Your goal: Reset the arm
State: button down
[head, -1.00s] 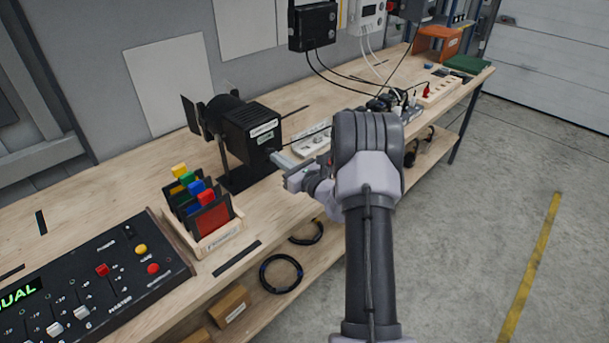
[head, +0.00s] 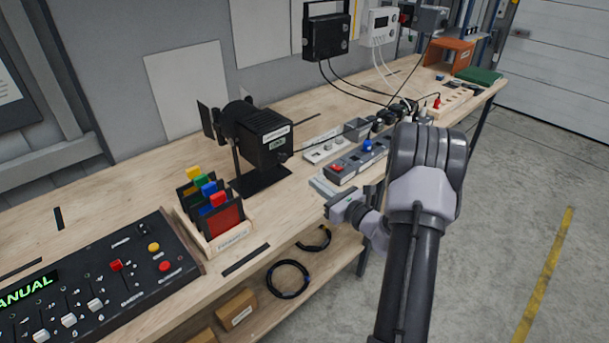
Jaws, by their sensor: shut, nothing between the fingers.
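My gripper (head: 340,207) is at the end of my arm, just off the front edge of the wooden workbench (head: 290,222). It is shut and holds nothing. My thick forearm and wrist fill the right of centre and hide part of the bench's front edge and the shelf behind them. A black stage lamp (head: 262,142) stands on the bench to the left of my gripper, apart from it.
A grey box with red and blue knobs (head: 357,160) lies close behind my gripper. A rack of coloured filter frames (head: 212,212) and a black control desk (head: 95,285) stand to the left. Open floor (head: 520,190) lies to the right.

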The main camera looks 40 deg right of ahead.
jog(key=s+a+r+n+g+y+b, duration=0.1)
jog(key=a+r+n+g+y, duration=0.25)
jog(key=a, duration=0.55)
jog(key=s+a+r+n+g+y+b, duration=0.1)
jog(key=a+r+n+g+y, duration=0.15)
jog(key=a+n, duration=0.45)
jog(key=s+a+r+n+g+y, duration=0.2)
jog(key=a+r+n+y, duration=0.1)
jog(key=a, duration=0.8)
jog(key=s+a+n+g+h+b, duration=0.2)
jog(key=s+a+n+g, duration=0.4)
jog(key=s+a+n, duration=0.45)
jog(key=s+d+n+t+h+b, duration=0.1)
jog(key=s+d+n+h+b, duration=0.1)
jog(key=s+n+h, duration=0.4)
jog(key=s+n, duration=0.1)
jog(key=s, duration=0.4)
jog(key=shift+s+f+t, duration=0.15)
jog(key=shift+f+t, duration=0.1)
jog(key=shift+t, duration=0.15)
